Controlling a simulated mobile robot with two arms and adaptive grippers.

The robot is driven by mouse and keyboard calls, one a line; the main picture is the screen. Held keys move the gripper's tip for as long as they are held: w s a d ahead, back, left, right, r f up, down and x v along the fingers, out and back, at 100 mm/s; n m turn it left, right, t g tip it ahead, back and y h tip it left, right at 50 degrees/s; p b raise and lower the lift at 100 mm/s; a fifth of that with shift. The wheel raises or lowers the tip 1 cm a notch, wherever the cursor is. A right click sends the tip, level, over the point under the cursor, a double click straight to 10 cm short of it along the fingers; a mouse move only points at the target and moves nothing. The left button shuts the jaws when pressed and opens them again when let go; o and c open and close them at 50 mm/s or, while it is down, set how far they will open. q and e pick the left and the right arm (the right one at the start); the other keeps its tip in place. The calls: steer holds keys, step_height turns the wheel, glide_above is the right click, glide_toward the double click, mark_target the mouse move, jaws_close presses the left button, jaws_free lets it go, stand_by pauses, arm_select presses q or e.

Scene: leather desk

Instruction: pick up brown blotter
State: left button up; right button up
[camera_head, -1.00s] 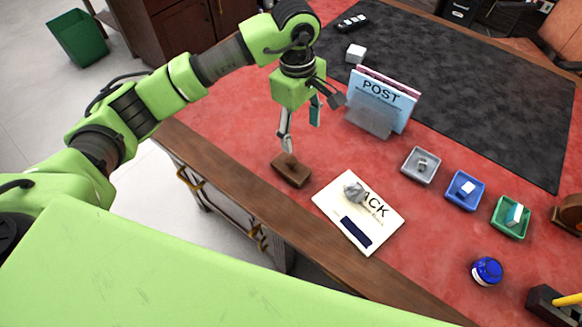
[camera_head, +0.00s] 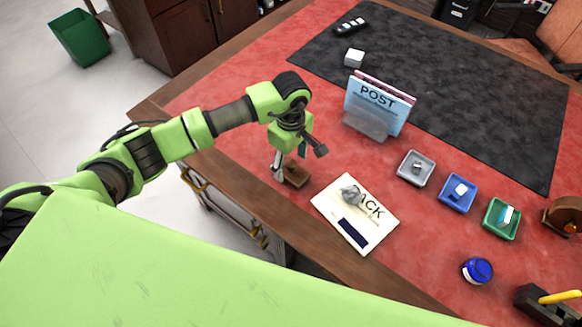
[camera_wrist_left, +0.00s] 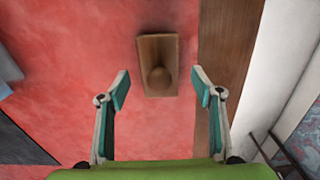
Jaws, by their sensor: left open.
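The brown blotter (camera_head: 297,176) is a small wooden block with a round knob, lying on the red leather desktop near the front wooden edge. In the left wrist view the blotter (camera_wrist_left: 158,64) lies ahead of the fingertips, roughly centred between them, with its knob facing the camera. My left gripper (camera_head: 288,165) is over the blotter in the head view and hides part of it. In the left wrist view my left gripper (camera_wrist_left: 160,84) is open, with teal finger pads wide apart and nothing between them. My right gripper is not in view.
A paper with a grey lump (camera_head: 356,212) lies right of the blotter. A letter rack marked POST (camera_head: 377,105) stands behind. Grey, blue and green trays (camera_head: 403,168) sit to the right, with a blue ink jar (camera_head: 477,270). The desk's wooden edge (camera_wrist_left: 222,70) runs close beside the blotter.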

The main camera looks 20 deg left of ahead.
arm_select(q)
steer(key=shift+w+f, duration=0.1)
steer(key=shift+f, duration=0.8)
steer(key=c, duration=1.4)
steer(key=shift+r, duration=0.1)
steer(key=shift+r+b, duration=0.35)
steer(key=shift+r, duration=0.05)
steer(key=r, duration=0.1)
steer(key=r+b, duration=0.1)
steer(key=shift+s+r, duration=0.2)
steer(key=shift+r, duration=0.15)
steer(key=s+r+b, duration=0.1)
steer(key=s+r, duration=0.2)
steer(key=s, duration=0.1)
steer(key=s+d+r+b, duration=0.1)
steer(key=s+r+b, duration=0.1)
steer(key=s, duration=0.3)
steer(key=s+r+b, duration=0.1)
steer(key=s+r, duration=0.3)
steer(key=shift+s+d+r, duration=0.2)
steer(key=shift+s+d, duration=0.1)
steer(key=shift+d, duration=0.1)
